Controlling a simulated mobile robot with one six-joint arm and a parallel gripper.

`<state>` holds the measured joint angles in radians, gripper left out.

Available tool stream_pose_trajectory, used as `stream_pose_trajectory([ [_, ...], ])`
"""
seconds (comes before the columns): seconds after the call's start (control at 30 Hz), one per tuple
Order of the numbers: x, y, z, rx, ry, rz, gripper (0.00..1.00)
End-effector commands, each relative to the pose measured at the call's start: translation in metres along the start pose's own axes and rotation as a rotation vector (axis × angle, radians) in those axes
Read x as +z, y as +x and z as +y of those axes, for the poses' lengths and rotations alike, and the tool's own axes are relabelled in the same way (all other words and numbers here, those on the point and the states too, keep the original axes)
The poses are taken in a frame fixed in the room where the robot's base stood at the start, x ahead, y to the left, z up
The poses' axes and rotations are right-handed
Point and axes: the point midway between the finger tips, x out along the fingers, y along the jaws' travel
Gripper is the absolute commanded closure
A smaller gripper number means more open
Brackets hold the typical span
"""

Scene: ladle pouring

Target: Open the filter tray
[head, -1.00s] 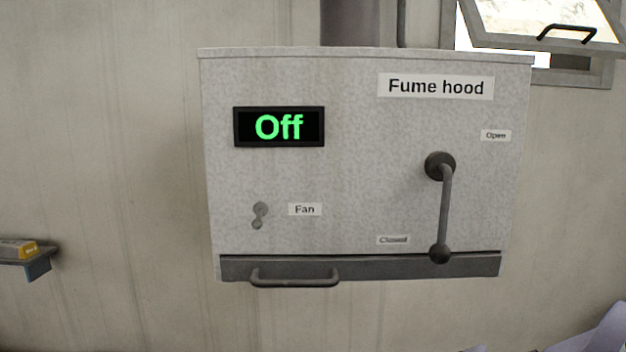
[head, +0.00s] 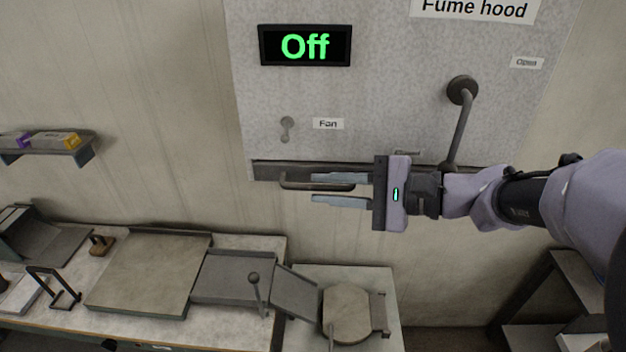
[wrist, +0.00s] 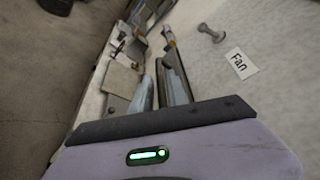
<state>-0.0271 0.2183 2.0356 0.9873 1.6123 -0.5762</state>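The filter tray (head: 262,169) is a dark strip along the bottom of the grey fume hood, and it looks shut. Its bar handle (head: 290,185) sticks out at the front. My gripper (head: 313,187) reaches in from the right, with its fingers pointing left at the handle's right half. The fingers are apart, one above the other, and seem empty. They overlap the handle in the picture; I cannot tell whether they touch it. In the wrist view, the two fingers (wrist: 157,70) also show apart, beside the hood's front.
The fume hood (head: 375,90) shows "Off", with a fan switch (head: 287,128) and a lever (head: 460,130) pointing down. A workbench (head: 230,310) with plates and a round-topped stand (head: 349,312) is below. A small shelf (head: 45,148) is at left.

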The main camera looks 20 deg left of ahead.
Motion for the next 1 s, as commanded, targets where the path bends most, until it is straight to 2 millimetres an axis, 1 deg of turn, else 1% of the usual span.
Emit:
stream_pose_trajectory([
  [0.03, 0.001, 0.008, -0.001, 0.002, 0.0, -0.002, 0.8],
  [0.1, 0.001, 0.017, -0.001, 0.001, 0.0, -0.002, 0.8],
  [0.2, 0.001, 0.025, -0.001, 0.0, 0.0, -0.001, 0.8],
  [0.33, 0.0, 0.029, 0.0, 0.001, 0.0, 0.0, 0.8],
  [0.53, 0.0, 0.029, 0.0, 0.0, 0.0, 0.001, 0.8],
  [0.63, 0.0, 0.029, 0.0, 0.0, 0.0, 0.0, 1.0],
  [1.0, 0.0, 0.029, 0.0, 0.001, 0.0, 0.001, 1.0],
])
